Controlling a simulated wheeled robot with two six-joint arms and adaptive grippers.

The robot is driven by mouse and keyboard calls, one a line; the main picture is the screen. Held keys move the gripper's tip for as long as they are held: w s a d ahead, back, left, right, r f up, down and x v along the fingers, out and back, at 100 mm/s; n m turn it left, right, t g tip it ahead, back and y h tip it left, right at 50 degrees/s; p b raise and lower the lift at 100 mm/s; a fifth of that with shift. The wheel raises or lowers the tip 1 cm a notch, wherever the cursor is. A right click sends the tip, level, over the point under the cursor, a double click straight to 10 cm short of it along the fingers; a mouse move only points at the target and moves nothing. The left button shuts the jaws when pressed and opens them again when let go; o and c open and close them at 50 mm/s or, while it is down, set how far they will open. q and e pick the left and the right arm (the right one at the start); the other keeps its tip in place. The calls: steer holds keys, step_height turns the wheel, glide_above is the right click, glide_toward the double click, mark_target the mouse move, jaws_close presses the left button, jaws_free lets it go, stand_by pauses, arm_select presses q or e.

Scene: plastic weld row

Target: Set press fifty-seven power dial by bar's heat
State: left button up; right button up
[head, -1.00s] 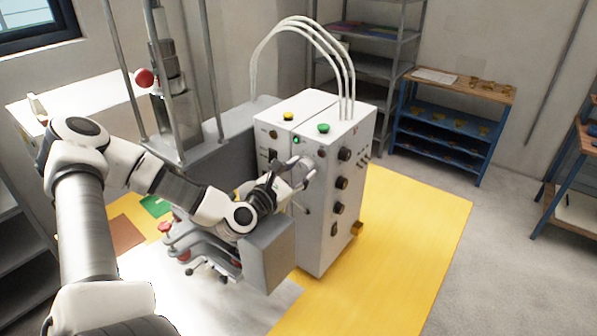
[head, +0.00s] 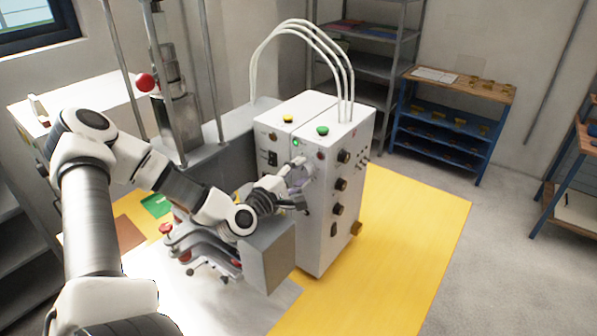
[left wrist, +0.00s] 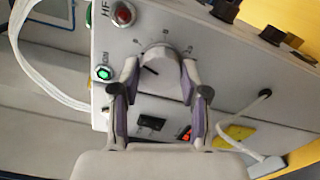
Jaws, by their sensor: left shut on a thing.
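The white press control cabinet (head: 335,215) stands mid-view in the head view. Its power dial (left wrist: 160,75) is a pale round knob with a short dark pointer line and printed marks around its upper side. My left gripper (head: 297,178) is at the cabinet's front face. In the left wrist view my left gripper (left wrist: 160,92) is shut on the dial, one finger on each side of it. The dial is largely hidden by the fingers in the head view. My right gripper is not in view. I cannot make out the bar.
More black knobs (head: 341,184) line the cabinet's side. A grey block (head: 268,262) is below my left wrist. Yellow floor (head: 405,240) is clear to the right.

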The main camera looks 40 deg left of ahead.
arm_select(q)
steer(key=m, duration=0.3)
steer(key=m+p, duration=0.1)
steer(key=shift+w+a+r, duration=0.15)
steer(key=shift+r, duration=0.1)
steer(key=shift+m+p, duration=0.35)
steer(key=shift+m, duration=1.25)
steer(key=o, duration=1.1)
steer(key=shift+w+f, duration=0.1)
steer(key=shift+f, duration=0.05)
